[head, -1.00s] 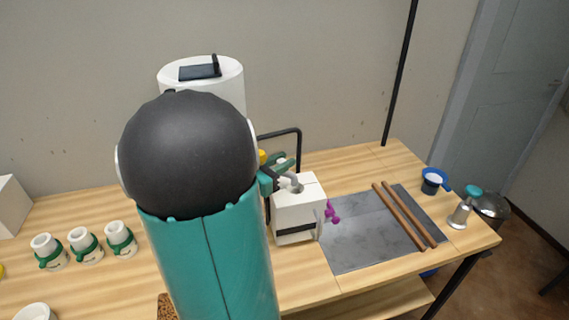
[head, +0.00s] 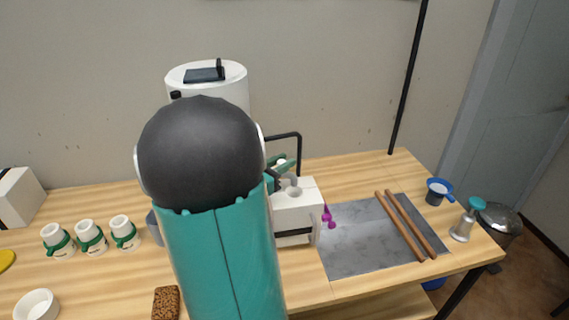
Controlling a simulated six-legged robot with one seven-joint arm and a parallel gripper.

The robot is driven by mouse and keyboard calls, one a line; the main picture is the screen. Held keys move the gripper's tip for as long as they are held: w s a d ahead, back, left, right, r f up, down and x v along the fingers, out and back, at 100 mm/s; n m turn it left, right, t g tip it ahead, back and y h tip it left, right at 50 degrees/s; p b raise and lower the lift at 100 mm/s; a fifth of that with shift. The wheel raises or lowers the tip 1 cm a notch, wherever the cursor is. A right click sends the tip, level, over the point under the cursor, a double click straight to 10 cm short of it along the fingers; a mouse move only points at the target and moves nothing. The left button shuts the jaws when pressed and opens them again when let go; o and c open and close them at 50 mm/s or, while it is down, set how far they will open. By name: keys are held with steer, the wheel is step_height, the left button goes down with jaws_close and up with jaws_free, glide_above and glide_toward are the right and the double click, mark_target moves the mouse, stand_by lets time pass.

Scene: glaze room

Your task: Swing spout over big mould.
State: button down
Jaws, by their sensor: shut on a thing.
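The big mould (head: 294,216) is a white block with a dark band, right of my arm in the head view. A round grey opening shows on its top. The black spout (head: 284,135) runs right from behind my arm, then bends down behind the mould's top. My gripper (head: 284,164) is small and partly hidden by my arm. It is shut by the spout's lower end, above the mould's back left part. The hold itself and the spout's tip are hard to make out, so I cannot tell whether the tip is over the opening.
A white tank (head: 207,75) stands behind my arm. A purple clamp (head: 327,214) sits at the mould's right side. A grey slab (head: 350,240) bears two wooden rods (head: 413,228). Small white moulds with green bands (head: 91,237) stand at left, near a white bowl (head: 37,305).

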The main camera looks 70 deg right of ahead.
steer(key=c, duration=1.3)
jaws_free()
steer(key=shift+d, duration=0.2)
steer(key=v, duration=1.4)
steer(key=w+a+m+t+y, duration=0.2)
steer(key=a+m+t+y, duration=0.2)
steer(key=a, duration=0.8)
steer(key=w+a+r+m+t+y, duration=0.1)
steer(key=a+m+t+y, duration=0.3)
steer(key=a, duration=0.8)
steer(key=w+a+r+m+t+y, duration=0.1)
steer(key=a+m+t+y, duration=0.3)
steer(key=a+y, duration=0.4)
steer(key=w+a+t, duration=0.1)
steer(key=a, duration=0.3)
steer(key=shift+w+a+r+m+t, duration=0.2)
steer(key=shift+w+m+t, duration=0.1)
steer(key=shift+w+t, duration=0.1)
